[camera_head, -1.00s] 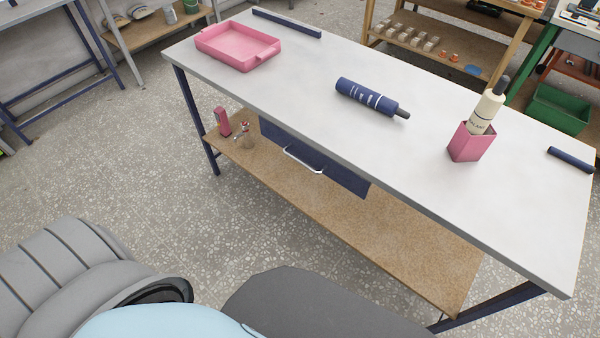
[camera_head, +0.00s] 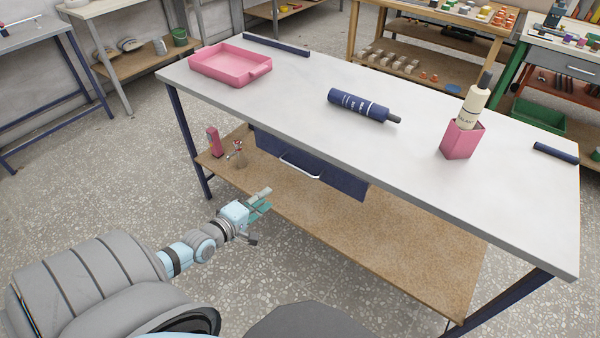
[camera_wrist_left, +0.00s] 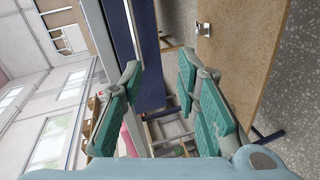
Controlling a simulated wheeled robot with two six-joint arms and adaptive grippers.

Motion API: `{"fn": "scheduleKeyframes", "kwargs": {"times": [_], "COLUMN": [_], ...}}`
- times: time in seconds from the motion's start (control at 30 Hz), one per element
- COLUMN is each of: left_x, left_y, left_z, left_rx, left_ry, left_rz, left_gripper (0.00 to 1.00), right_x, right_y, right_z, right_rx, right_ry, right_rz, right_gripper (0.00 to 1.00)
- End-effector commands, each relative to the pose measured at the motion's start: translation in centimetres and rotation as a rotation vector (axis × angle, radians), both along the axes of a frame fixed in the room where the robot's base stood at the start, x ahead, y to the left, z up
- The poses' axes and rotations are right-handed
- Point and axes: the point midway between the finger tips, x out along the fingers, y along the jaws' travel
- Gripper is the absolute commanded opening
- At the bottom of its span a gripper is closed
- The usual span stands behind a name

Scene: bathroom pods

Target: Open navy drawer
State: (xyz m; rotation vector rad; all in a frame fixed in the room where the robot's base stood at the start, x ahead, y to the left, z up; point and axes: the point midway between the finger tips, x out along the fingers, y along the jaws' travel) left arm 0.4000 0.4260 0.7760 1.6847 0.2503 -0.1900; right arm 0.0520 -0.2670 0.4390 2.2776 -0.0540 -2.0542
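The navy drawer (camera_head: 340,181) hangs under the white-topped table, with a pale bar handle (camera_head: 300,167) on its front. The drawer front looks flush under the tabletop, so it appears closed. My left gripper (camera_head: 262,201) is in front of the table, lower and to the left of the handle, apart from it. In the left wrist view its green-padded fingers (camera_wrist_left: 162,88) are spread with nothing between them. A navy panel (camera_wrist_left: 148,55), likely the drawer, shows beyond the fingertips there. My right gripper is not in view.
The tabletop (camera_head: 270,107) holds a pink tray (camera_head: 230,66), a navy bottle (camera_head: 358,105) and a pink holder (camera_head: 462,140) with a cream bottle. The brown lower shelf (camera_head: 400,240) carries a pink item (camera_head: 214,143) and a small metallic item at its left end. Speckled floor lies in front.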

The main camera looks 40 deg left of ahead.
Motion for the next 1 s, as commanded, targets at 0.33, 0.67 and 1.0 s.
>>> {"fn": "scheduleKeyframes", "kwargs": {"times": [0.33,0.67,1.0], "left_x": [7.3,14.5,15.4], "left_y": [-0.7,-0.5,-0.5], "left_z": [1.1,-0.3,0.0], "left_rx": [-0.135,-0.134,-0.132], "left_ry": [-0.084,-0.077,-0.074], "left_rz": [-0.002,0.000,-0.003], "left_gripper": [0.29,0.29,0.29], "right_x": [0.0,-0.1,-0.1], "right_y": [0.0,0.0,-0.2], "right_z": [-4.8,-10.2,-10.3], "right_rx": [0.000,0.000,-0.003], "right_ry": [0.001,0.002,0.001], "right_rz": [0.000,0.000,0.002], "right_gripper": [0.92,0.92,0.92]}}
